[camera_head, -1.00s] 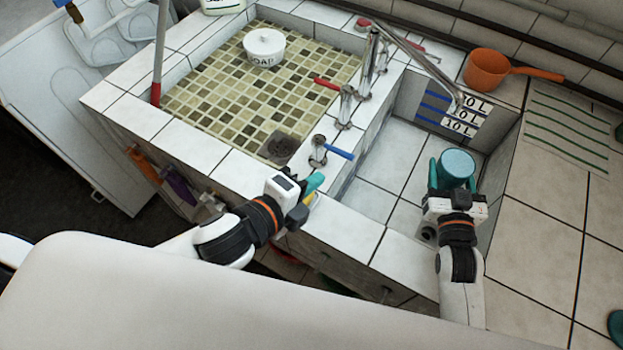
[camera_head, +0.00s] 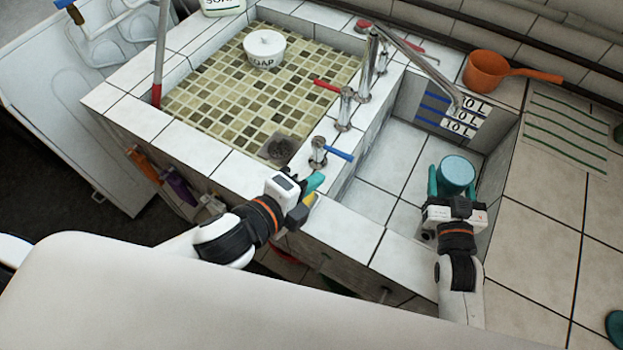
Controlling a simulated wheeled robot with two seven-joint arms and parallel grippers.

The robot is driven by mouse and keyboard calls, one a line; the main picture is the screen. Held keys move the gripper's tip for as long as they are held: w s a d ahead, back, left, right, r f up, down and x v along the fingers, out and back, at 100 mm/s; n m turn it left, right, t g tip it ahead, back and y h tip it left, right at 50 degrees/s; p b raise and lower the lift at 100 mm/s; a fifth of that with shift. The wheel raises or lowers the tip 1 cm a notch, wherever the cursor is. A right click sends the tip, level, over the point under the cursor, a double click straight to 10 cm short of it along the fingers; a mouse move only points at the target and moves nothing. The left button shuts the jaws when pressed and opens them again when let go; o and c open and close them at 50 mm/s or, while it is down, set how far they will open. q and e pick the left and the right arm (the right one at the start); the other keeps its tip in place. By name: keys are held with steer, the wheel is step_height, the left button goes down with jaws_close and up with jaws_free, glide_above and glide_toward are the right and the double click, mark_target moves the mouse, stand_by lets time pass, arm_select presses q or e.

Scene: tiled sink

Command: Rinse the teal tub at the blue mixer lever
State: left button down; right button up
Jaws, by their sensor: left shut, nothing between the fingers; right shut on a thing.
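The teal tub (camera_head: 458,171) is in the right basin, held by my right gripper (camera_head: 452,190), whose teal fingers are shut on it. The tub shows a light blue round face toward the camera; its inside is not clearly visible. The blue mixer lever (camera_head: 339,154) is on a chrome valve at the divider's front end and points right. My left gripper (camera_head: 315,187) is shut and empty, just below and in front of the blue lever, apart from it. The chrome spout (camera_head: 435,70) reaches over the right basin, above and behind the tub. No water is visible.
A red lever (camera_head: 327,85) stands on another valve behind the blue one. The left basin (camera_head: 215,105) has mosaic tiles and a white soap pot (camera_head: 264,49). An orange ladle (camera_head: 486,70) rests on the right ledge. A red-ended pole (camera_head: 160,60) stands at left.

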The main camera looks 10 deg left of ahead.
mark_target(461, 192)
steer(key=shift+r, duration=0.1)
stand_by(0.5)
steer(key=shift+s+r+p, duration=0.6)
steer(key=shift+p, duration=0.25)
steer(key=shift+s+d+r+p, duration=0.15)
steer(key=shift+s+r+p, duration=0.55)
steer(key=shift+s+p, duration=0.3)
steer(key=shift+s+d+r+p, duration=0.1)
steer(key=shift+s+r+p, duration=0.6)
steer(key=shift+s+p, duration=0.25)
steer(key=shift+w, duration=0.1)
